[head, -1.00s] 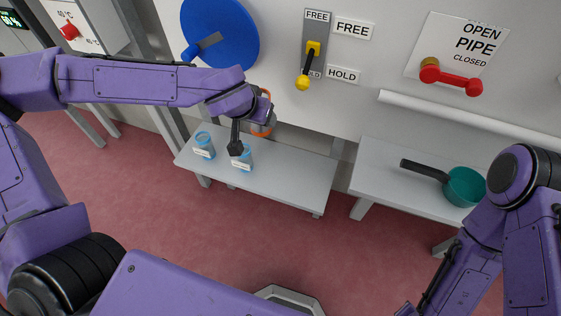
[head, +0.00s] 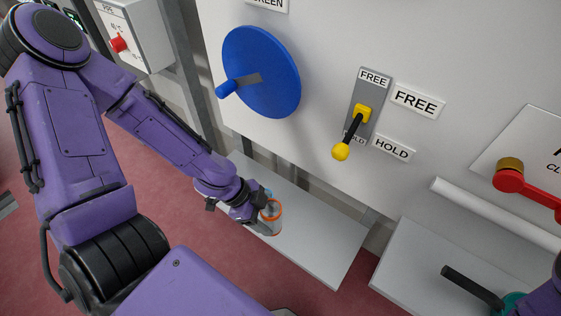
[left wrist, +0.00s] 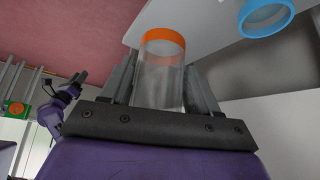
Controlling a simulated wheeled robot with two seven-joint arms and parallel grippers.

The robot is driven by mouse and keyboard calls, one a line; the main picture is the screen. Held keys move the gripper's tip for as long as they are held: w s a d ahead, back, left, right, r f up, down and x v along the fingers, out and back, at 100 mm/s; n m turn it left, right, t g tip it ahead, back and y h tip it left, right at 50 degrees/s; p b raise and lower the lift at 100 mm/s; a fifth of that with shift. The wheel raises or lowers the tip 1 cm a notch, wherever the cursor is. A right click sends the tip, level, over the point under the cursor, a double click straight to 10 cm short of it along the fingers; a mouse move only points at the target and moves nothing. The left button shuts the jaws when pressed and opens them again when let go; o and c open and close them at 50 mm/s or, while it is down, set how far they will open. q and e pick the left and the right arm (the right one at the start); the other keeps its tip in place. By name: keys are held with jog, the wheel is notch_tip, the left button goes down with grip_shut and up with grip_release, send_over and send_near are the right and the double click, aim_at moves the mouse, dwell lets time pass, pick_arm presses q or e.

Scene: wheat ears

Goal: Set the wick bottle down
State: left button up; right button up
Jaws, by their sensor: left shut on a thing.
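My left gripper (head: 262,212) is shut around a clear bottle with an orange rim (head: 271,216), over the light grey bench (head: 318,235). In the left wrist view the bottle (left wrist: 160,80) stands between the two grey fingers. I take it for the wick bottle; no wick can be made out. I cannot tell whether its base touches the bench. A purple arm end with dark tips, likely my right gripper (left wrist: 66,92), is small at the left of the left wrist view; its jaws are unclear.
A blue-rimmed bottle (left wrist: 265,17) is close by, mostly hidden behind my gripper in the head view. A blue wheel (head: 262,75) and a yellow-knobbed lever (head: 350,133) are on the panel above. The bench is clear to the right. A dark-handled pan (head: 470,287) lies on the second bench.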

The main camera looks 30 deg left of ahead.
aim_at(276, 224)
pick_arm(q)
jog(key=shift+s+d+f+m+b, duration=0.1)
jog(key=shift+d+f+m+b, duration=0.1)
jog(key=shift+f+b, duration=0.35)
jog(key=shift+d+f+m+b, duration=0.1)
jog(key=shift+d+f+b, duration=0.1)
jog(key=shift+f+b, duration=0.35)
jog(key=shift+w+d+f+b, duration=0.2)
jog(key=shift+w+d+b, duration=0.05)
jog(key=shift+d+b, duration=0.25)
jog(key=shift+w+d+f+b, duration=0.15)
jog(key=shift+w+d+b, duration=0.1)
jog(key=shift+d+b, duration=0.2)
jog(key=w+d+f+b, duration=0.1)
jog(key=w+d+f, duration=0.2)
jog(key=d, duration=0.1)
jog(key=w+d+f+b, duration=0.1)
jog(key=w+d+f, duration=0.2)
jog(key=f, duration=0.1)
jog(key=shift+w+d, duration=0.2)
jog(key=shift+d, duration=0.15)
jog(key=f, duration=0.2)
jog(key=f+b, duration=0.1)
jog(key=shift+w+d+f, duration=0.1)
jog(key=shift+d+f, duration=0.05)
jog(key=shift+d, duration=0.1)
